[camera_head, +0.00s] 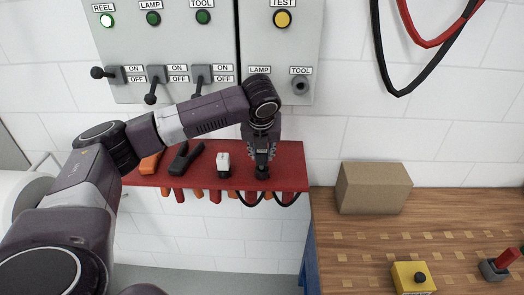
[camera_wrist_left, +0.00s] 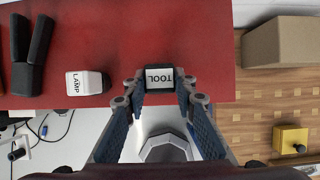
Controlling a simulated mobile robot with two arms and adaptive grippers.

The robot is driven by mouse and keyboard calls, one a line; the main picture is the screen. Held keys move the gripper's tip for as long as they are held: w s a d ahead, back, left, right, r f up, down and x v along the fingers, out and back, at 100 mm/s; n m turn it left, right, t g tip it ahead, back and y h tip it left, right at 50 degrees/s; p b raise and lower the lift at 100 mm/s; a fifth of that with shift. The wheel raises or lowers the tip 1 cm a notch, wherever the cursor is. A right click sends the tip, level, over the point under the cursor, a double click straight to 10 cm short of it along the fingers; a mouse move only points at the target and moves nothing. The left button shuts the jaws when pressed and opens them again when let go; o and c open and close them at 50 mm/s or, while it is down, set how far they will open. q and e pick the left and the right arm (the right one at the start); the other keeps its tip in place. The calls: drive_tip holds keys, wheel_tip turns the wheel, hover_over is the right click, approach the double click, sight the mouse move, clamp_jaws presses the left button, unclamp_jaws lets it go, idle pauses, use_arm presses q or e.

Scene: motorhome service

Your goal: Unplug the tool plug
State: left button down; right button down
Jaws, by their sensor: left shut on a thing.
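The tool plug (camera_wrist_left: 159,78), a dark block with a white label reading TOOL, is at the front edge of the red shelf (camera_head: 295,168). My left gripper (camera_head: 262,160) points down at the shelf and is shut on this plug, with its fingers on both sides of it in the left wrist view (camera_wrist_left: 160,100). In the head view the fingers hide most of the plug. The TOOL socket (camera_head: 300,85) on the grey panel (camera_head: 225,40) above shows a dark, empty opening. The tool switch lever (camera_head: 197,88) points down. My right gripper is not in view.
A white lamp plug (camera_head: 223,160) stands on the shelf left of my gripper, beside black-handled pliers (camera_head: 185,158). Black cables loop under the shelf. A cardboard box (camera_head: 373,188) and a yellow button box (camera_head: 412,277) are on the wooden bench to the right.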

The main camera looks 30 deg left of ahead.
use_arm(q)
drive_tip(key=shift+f, duration=1.2)
drive_tip(key=c, duration=1.5)
unclamp_jaws()
drive_tip(key=v, duration=1.2)
drive_tip(key=shift+f, duration=0.1)
